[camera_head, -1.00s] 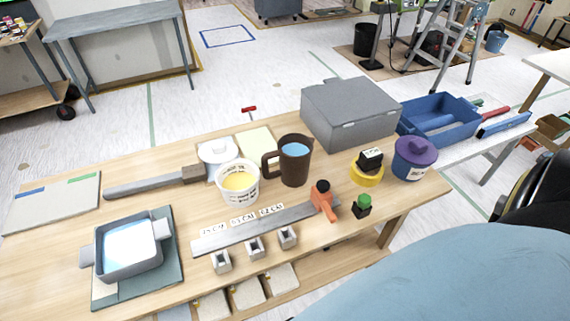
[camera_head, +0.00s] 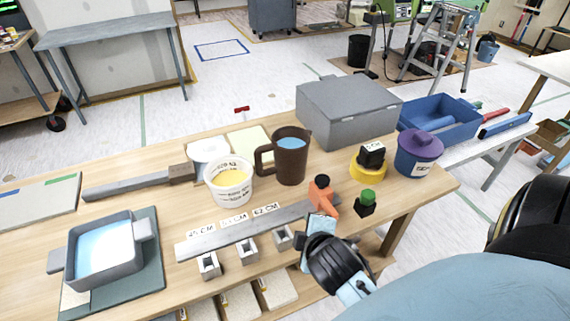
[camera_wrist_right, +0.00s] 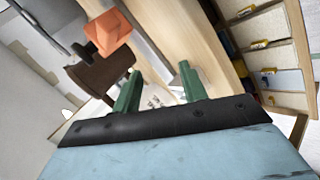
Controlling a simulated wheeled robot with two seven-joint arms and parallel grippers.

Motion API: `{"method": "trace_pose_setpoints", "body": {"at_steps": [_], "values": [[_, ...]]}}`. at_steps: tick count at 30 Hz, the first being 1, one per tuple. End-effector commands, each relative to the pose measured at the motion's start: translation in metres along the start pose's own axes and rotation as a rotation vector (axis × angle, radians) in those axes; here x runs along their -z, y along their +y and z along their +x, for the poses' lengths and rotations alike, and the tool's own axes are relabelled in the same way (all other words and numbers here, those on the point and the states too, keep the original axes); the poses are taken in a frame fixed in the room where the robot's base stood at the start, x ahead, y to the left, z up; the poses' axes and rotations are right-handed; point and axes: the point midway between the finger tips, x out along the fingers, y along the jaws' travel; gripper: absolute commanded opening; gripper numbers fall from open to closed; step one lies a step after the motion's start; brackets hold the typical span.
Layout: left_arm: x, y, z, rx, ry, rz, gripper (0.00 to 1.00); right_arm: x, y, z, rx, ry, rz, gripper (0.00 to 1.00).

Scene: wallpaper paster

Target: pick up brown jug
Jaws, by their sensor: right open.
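The brown jug (camera_head: 291,158) stands upright on the wooden table, with blue liquid inside and its handle to the left. The jug (camera_wrist_right: 101,73) shows there beyond the fingers, near an orange part. My left gripper is not in view.
A grey box (camera_head: 348,112) stands behind the jug. A yellow tape roll (camera_head: 368,167) and a purple-lidded tub (camera_head: 417,153) stand to its right.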

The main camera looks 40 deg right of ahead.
Motion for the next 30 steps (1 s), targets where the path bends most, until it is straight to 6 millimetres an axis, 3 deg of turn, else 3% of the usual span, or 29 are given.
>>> {"method": "trace_pose_setpoints", "body": {"at_steps": [5, 9, 15, 21, 30], "values": [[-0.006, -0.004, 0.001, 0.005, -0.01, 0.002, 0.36, 0.01, 0.048, 0.02, -0.282, -0.031, -0.47, 0.43], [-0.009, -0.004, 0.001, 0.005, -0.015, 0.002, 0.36, 0.03, 0.076, 0.031, -0.502, -0.115, -0.976, 0.43], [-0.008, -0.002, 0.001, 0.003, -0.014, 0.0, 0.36, 0.066, 0.081, 0.038, -0.707, -0.231, -1.562, 0.43], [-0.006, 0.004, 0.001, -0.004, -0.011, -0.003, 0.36, 0.086, 0.077, 0.042, -0.797, -0.283, -1.824, 0.43], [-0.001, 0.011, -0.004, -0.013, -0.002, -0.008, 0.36, 0.108, 0.104, 0.078, -0.81, -0.29, -1.851, 0.43]]}}
